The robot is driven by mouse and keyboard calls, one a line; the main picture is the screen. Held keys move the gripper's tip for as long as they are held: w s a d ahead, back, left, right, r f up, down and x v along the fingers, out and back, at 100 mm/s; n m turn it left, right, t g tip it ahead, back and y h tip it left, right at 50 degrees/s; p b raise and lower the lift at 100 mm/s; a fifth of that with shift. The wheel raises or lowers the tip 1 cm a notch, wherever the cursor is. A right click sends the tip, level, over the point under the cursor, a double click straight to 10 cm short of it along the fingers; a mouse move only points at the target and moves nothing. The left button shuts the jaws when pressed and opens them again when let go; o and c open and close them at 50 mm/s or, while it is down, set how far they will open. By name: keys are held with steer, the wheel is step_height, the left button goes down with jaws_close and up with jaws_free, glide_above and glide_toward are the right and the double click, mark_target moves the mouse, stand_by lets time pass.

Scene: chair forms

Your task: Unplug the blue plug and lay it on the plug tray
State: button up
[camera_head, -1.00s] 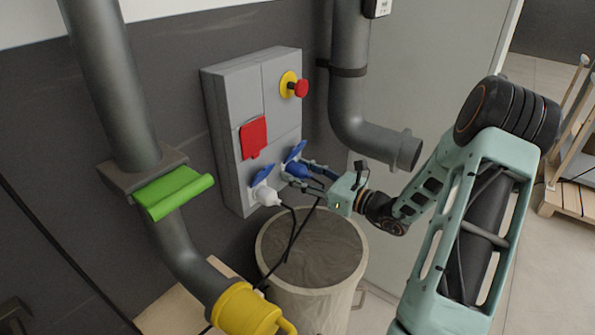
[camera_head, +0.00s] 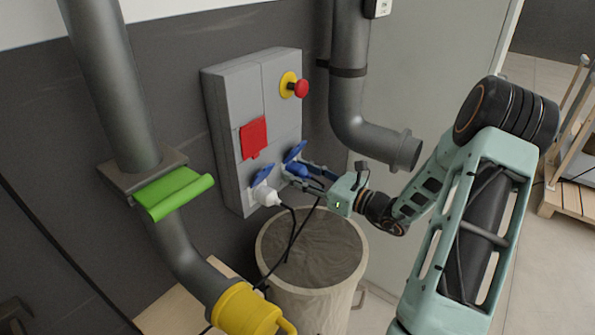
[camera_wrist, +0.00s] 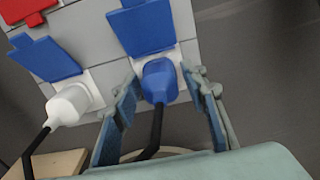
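The blue plug (camera_head: 297,170) sits in the lower right socket of the grey wall box, under a raised blue flap (camera_head: 295,151). It also shows in the wrist view (camera_wrist: 159,80), with its black cord hanging down. My gripper (camera_head: 304,172) is at the plug. In the wrist view its two fingers (camera_wrist: 160,85) stand on either side of the plug, with a gap visible on each side, so it is open around it. I cannot make out the plug tray in these views.
A white plug (camera_head: 267,196) sits in the socket just left of the blue one. A round bin (camera_head: 318,292) stands below, with cords hanging over it. A grey pipe (camera_head: 372,140) is close to the right. The box has a red button (camera_head: 300,88).

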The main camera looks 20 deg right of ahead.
mark_target(310, 177)
jaws_close()
steer(key=shift+s+d, duration=0.1)
steer(key=shift+s, duration=0.05)
steer(key=shift+p+v, duration=0.45)
steer(key=shift+v, duration=2.4)
steer(key=shift+v, duration=2.5)
